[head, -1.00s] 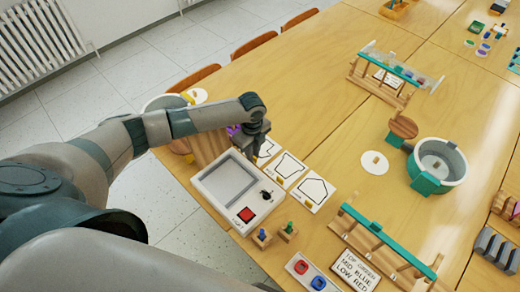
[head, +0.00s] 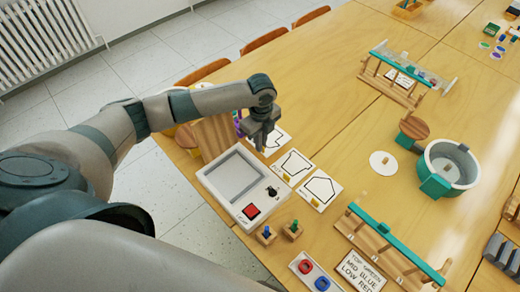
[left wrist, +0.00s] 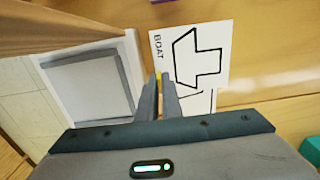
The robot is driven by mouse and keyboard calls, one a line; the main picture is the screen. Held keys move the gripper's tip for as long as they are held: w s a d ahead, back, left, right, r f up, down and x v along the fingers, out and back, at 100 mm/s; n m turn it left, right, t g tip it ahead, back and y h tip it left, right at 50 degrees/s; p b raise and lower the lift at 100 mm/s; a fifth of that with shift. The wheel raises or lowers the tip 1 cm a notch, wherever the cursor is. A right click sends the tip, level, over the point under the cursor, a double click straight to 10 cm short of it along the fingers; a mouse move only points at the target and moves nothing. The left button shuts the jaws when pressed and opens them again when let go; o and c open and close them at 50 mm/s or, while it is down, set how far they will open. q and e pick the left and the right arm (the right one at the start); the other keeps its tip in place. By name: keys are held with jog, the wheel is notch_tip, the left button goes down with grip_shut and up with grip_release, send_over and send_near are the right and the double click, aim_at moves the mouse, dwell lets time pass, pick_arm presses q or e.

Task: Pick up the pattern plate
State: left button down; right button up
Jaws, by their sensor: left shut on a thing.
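The pattern plate labelled BOAT (left wrist: 207,42) is a white card with a black outline and a small yellow grip (left wrist: 158,75). In the head view this plate (head: 275,139) is partly hidden behind my left gripper (head: 260,147). My left gripper, also in the left wrist view (left wrist: 159,82), is shut on the yellow grip at the plate's edge. The plate seems level and at most slightly above the table. Two more white plates, a middle one (head: 296,165) and a front one (head: 320,187), lie beside it. My right gripper is not in view.
A white device with a grey screen (head: 233,177) and a red button stands just left of the plates. Small wooden blocks with pegs (head: 292,230) stand in front. A teal-topped wooden rack (head: 385,240) is at the right front.

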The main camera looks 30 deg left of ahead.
pick_arm(q)
jog(key=s+d+r+b, duration=0.2)
jog(key=s+d+r, duration=0.4)
jog(key=d, duration=0.3)
jog(key=shift+s+r, duration=0.15)
jog(key=shift+s, duration=0.15)
dwell(0.7)
